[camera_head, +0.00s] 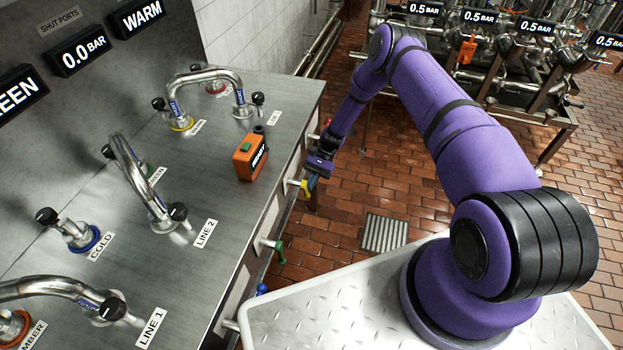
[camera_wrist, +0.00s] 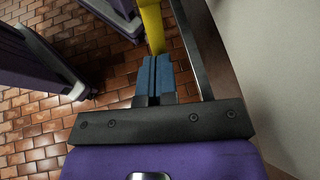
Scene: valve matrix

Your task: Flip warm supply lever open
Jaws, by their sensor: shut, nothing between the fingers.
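A yellow lever (camera_head: 304,187) sticks out from the front side of the steel bench. No label on it is readable. In the wrist view the yellow lever (camera_wrist: 152,25) runs up from just beyond my fingertips. My gripper (camera_head: 312,181) is beside this lever, low along the bench front. In the wrist view the blue fingers of my gripper (camera_wrist: 155,60) are pressed together with nothing between them. The tips meet the lower end of the lever in the picture; I cannot tell whether they touch it. The WARM sign (camera_head: 142,16) hangs on the back panel.
A green lever (camera_head: 280,252) and a blue lever (camera_head: 262,288) sit nearer along the bench front. An orange box (camera_head: 250,157) stands on the bench top (camera_head: 215,225) among bent pipes. A floor drain (camera_head: 384,233) lies in the open tiled floor.

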